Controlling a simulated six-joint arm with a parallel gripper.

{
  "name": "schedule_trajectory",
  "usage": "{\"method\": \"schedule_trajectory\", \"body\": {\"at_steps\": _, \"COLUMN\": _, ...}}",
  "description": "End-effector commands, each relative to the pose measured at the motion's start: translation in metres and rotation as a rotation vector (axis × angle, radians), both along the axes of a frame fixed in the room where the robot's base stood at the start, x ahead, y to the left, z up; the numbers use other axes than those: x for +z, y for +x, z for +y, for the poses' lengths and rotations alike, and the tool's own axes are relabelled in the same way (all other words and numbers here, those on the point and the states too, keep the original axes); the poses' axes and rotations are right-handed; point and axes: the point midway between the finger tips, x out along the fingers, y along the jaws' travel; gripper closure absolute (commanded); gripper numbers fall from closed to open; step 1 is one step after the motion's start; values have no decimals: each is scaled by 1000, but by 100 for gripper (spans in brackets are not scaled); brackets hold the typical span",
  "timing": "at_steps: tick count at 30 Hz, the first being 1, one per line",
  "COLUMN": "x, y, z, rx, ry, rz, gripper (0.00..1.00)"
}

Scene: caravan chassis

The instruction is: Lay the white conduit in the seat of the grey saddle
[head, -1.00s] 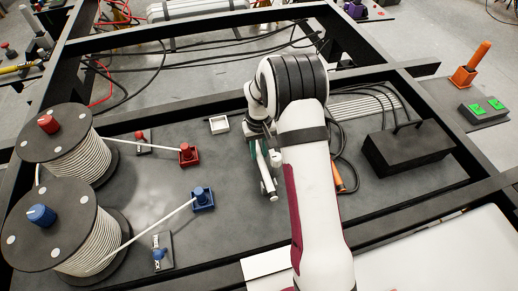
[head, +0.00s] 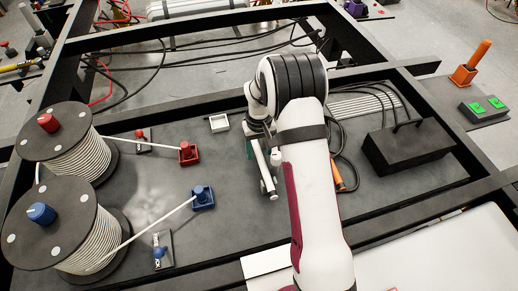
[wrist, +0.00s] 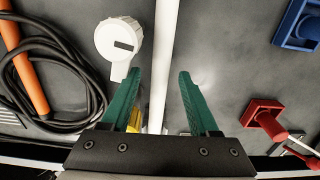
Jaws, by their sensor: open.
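The white conduit (wrist: 166,50) is a straight white tube running from the top edge of the wrist view down between my fingers. My gripper (wrist: 161,75) is open, its two green fingers on either side of the conduit with a gap to each. In the head view the conduit (head: 263,168) slants toward the near side, just left of my arm; my gripper (head: 250,148) is mostly hidden behind my wrist, with a bit of green showing. Small grey shapes show around the conduit's near end, but I cannot make out a grey saddle for certain.
A round white slotted piece (wrist: 120,40) lies beside the conduit. An orange-handled tool (head: 339,178) with black cable lies to the right, near a black box (head: 408,148). Red (head: 188,152) and blue (head: 202,198) clamps hold white lines from two spools.

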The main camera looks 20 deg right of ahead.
Motion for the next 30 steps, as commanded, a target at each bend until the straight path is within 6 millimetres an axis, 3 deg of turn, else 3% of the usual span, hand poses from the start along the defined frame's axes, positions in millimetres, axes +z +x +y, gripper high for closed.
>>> {"method": "schedule_trajectory", "body": {"at_steps": 4, "x": 8, "y": 0, "z": 0, "rx": 0, "ry": 0, "rz": -1, "gripper": 38}}
{"method": "schedule_trajectory", "body": {"at_steps": 8, "x": 32, "y": 1, "z": 0, "rx": 0, "ry": 0, "rz": -4, "gripper": 38}}
{"method": "schedule_trajectory", "body": {"at_steps": 18, "x": 127, "y": 1, "z": 0, "rx": 0, "ry": 0, "rz": -5, "gripper": 38}}
{"method": "schedule_trajectory", "body": {"at_steps": 21, "x": 146, "y": 1, "z": 0, "rx": 0, "ry": 0, "rz": -3, "gripper": 38}}
{"method": "schedule_trajectory", "body": {"at_steps": 30, "x": 164, "y": -7, "z": 3, "rx": -11, "ry": 4, "rz": -1, "gripper": 38}}
